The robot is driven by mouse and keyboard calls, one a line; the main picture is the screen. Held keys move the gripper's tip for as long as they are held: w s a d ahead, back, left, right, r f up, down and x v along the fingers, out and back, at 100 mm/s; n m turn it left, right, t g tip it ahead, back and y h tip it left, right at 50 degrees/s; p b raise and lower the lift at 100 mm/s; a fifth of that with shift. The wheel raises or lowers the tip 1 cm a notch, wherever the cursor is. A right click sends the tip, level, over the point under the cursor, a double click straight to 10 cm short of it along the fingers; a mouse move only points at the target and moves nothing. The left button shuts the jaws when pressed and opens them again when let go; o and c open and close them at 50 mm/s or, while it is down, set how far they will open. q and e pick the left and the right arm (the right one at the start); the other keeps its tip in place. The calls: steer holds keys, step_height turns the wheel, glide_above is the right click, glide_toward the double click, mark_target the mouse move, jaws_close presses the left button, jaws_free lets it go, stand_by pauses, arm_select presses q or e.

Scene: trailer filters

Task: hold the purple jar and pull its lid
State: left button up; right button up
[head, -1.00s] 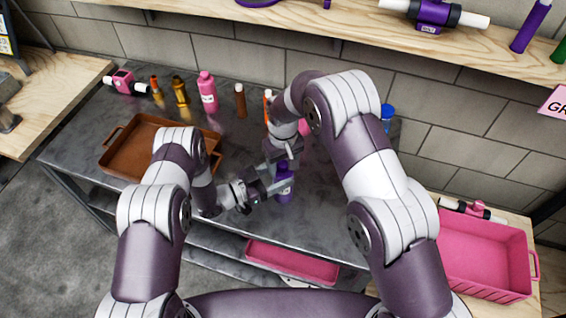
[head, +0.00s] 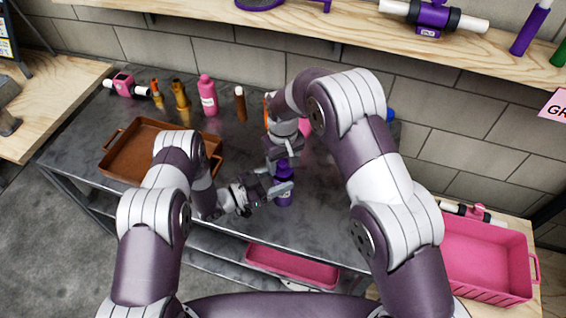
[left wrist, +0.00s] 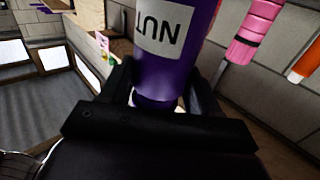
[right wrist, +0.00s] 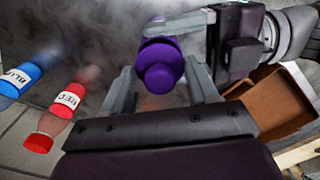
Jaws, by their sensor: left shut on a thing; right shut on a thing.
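The purple jar (head: 284,198) is upright over the front middle of the grey bench. My left gripper (head: 281,188) is shut on its body from the left. In the left wrist view the jar (left wrist: 168,75) fills the space between the fingers, and its label reads upside down. The purple lid (head: 282,167) is above the left fingers. My right gripper (head: 283,160) is shut on it from above. In the right wrist view the lid (right wrist: 160,68) is between the fingers, with the left gripper close beyond it. I cannot tell whether lid and jar are apart.
A brown tray (head: 122,165) lies left on the bench (head: 325,220). Pink, orange and brown bottles stand along the back. Red (right wrist: 62,112) and blue (right wrist: 22,76) bottles show in the right wrist view. A pink crate (head: 490,262) is at right, with another pink bin (head: 290,264) below.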

mark_target(283, 162)
steer(key=shift+r, duration=0.1)
step_height(283, 162, up, 4)
steer(key=shift+f, duration=0.1)
arm_select(q)
steer(key=o, duration=1.6)
